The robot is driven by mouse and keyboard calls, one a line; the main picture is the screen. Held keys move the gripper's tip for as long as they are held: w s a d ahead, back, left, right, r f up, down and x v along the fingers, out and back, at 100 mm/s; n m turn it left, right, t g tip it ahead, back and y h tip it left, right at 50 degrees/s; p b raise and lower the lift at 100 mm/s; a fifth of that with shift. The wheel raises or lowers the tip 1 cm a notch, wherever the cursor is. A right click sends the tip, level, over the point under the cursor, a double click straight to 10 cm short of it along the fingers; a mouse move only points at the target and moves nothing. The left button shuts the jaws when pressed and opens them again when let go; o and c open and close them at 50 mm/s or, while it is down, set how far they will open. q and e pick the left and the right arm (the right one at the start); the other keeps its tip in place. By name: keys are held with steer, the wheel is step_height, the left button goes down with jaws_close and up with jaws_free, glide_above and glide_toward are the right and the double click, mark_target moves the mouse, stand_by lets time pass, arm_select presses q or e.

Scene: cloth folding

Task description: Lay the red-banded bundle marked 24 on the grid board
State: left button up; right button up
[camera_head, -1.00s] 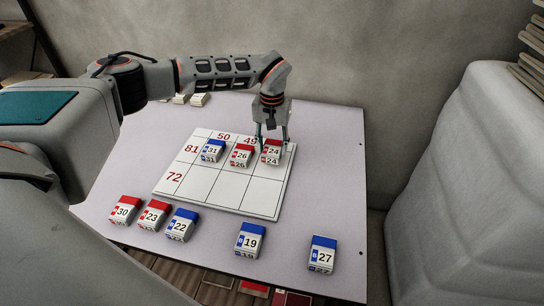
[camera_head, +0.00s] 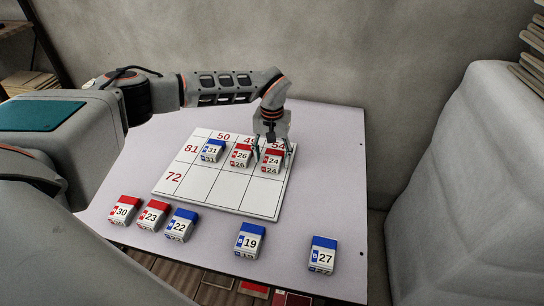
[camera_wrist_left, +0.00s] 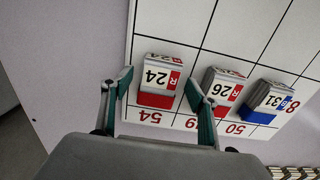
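The red-banded bundle marked 24 (camera_head: 272,161) rests on the grid board (camera_head: 204,188), in the cell below the red 54. My left gripper (camera_head: 273,150) is open just behind and over it. In the left wrist view, bundle 24 (camera_wrist_left: 161,78) stands between the two spread fingers of the gripper (camera_wrist_left: 159,82), with a gap on both sides. My right gripper is in neither view.
Bundles 26 (camera_head: 240,155) and 31 (camera_head: 211,151) share the board's top row, with 26 close to the gripper. Bundles 30 (camera_head: 123,210), 23 (camera_head: 153,214), 22 (camera_head: 181,225), 19 (camera_head: 249,240) and 27 (camera_head: 322,255) lie along the table's front. The lower board cells are empty.

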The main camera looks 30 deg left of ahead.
mark_target(272, 160)
arm_select(q)
steer(key=shift+r, duration=0.1)
step_height(272, 160, up, 12)
steer(key=p, duration=0.1)
stand_by(0.4)
stand_by(0.5)
